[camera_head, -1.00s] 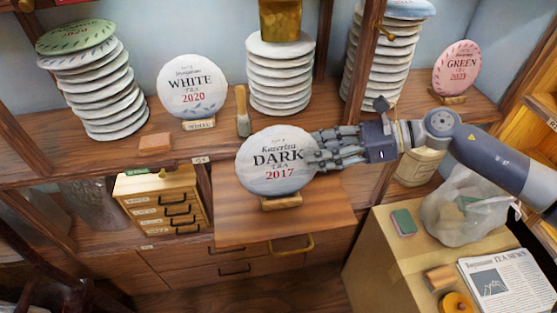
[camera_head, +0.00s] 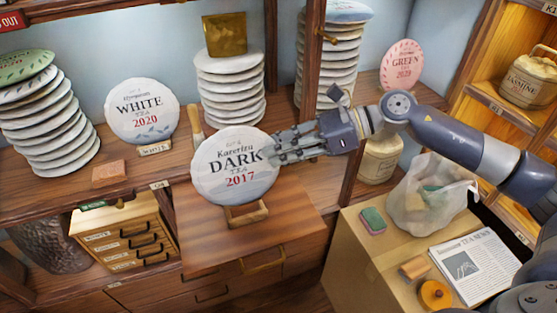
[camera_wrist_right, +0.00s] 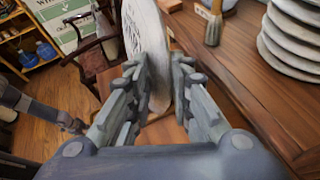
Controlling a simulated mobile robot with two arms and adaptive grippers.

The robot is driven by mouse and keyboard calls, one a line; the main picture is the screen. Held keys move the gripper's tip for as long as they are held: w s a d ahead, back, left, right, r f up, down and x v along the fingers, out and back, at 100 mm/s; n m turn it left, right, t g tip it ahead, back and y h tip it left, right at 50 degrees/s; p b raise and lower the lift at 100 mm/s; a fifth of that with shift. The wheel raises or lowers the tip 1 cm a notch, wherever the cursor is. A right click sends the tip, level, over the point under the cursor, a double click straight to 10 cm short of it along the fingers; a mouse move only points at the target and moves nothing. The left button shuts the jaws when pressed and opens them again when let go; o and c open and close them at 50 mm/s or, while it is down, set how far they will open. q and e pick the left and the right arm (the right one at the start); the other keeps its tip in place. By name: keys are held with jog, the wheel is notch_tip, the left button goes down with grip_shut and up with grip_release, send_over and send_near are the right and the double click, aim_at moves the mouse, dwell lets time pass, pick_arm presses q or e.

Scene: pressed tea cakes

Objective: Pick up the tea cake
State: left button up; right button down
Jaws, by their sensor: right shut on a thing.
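My right gripper (camera_head: 280,149) is shut on the cake's right edge. In the right wrist view, the cake (camera_wrist_right: 147,45) shows edge-on between the fingers of the right gripper (camera_wrist_right: 160,98). The left gripper is not in the head view; a dark arm part at the left of the wrist view looks like my left arm, its end small and unclear.
The stand is on a brown wooden ledge (camera_head: 290,218). Behind are a white tea cake (camera_head: 142,112) on a stand, a brush (camera_head: 196,125) and stacks of cakes (camera_head: 230,90). A cardboard box (camera_head: 345,255) with a plastic bag (camera_head: 430,200) stands at right.

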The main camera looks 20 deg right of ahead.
jog(key=s+a+r+b, duration=0.1)
jog(key=s+a+b, duration=0.1)
jog(key=s, duration=0.5)
jog(key=s+a+r+b, duration=0.1)
jog(key=s+a+b, duration=0.1)
jog(key=s, duration=0.6)
jog(key=shift+s+a+b, duration=0.15)
jog(key=shift+a+b, duration=0.15)
jog(key=shift+b, duration=0.35)
